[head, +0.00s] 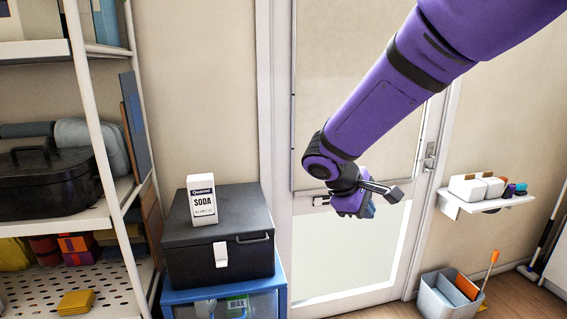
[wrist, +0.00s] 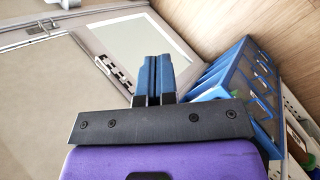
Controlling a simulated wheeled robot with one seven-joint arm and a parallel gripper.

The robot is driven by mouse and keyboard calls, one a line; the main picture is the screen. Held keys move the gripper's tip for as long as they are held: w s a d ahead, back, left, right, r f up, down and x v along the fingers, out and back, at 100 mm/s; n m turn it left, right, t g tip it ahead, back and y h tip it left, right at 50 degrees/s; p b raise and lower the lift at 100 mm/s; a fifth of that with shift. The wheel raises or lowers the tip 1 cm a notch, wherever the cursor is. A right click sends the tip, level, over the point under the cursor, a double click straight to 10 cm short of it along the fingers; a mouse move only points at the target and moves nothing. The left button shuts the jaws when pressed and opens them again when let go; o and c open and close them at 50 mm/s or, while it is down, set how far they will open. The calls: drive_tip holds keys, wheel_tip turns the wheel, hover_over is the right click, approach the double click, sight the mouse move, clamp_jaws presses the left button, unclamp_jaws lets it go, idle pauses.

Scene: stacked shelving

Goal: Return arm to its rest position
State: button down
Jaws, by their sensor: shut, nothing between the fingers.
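My purple arm reaches in from the top right of the head view, in front of the door. My gripper (head: 364,208) hangs at its lower end, pointing away and down, partly hidden behind my own wrist. In the wrist view, the two blue fingers (wrist: 154,78) of my gripper lie side by side, shut, with nothing between them. The gripper is in free air and touches nothing that I can see.
A black box (head: 215,238) with a white soda carton (head: 202,200) on top stands on a blue unit (head: 283,290). White shelving (head: 88,90) holds goods at left. At right are a small wall shelf (head: 500,205) and a grey bin (head: 432,300).

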drive_tip(key=s+d+r+m+y, duration=0.4)
drive_tip(key=s+d+r+m, duration=0.2)
drive_tip(key=s+d+r, duration=0.55)
drive_tip(key=s+m+t+y, duration=0.2)
drive_tip(key=s+m+y, duration=0.1)
drive_tip(key=s, duration=1.1)
drive_tip(key=shift+d+r+m, duration=0.2)
drive_tip(key=shift+d+m, duration=0.25)
drive_tip(key=shift+m, duration=0.35)
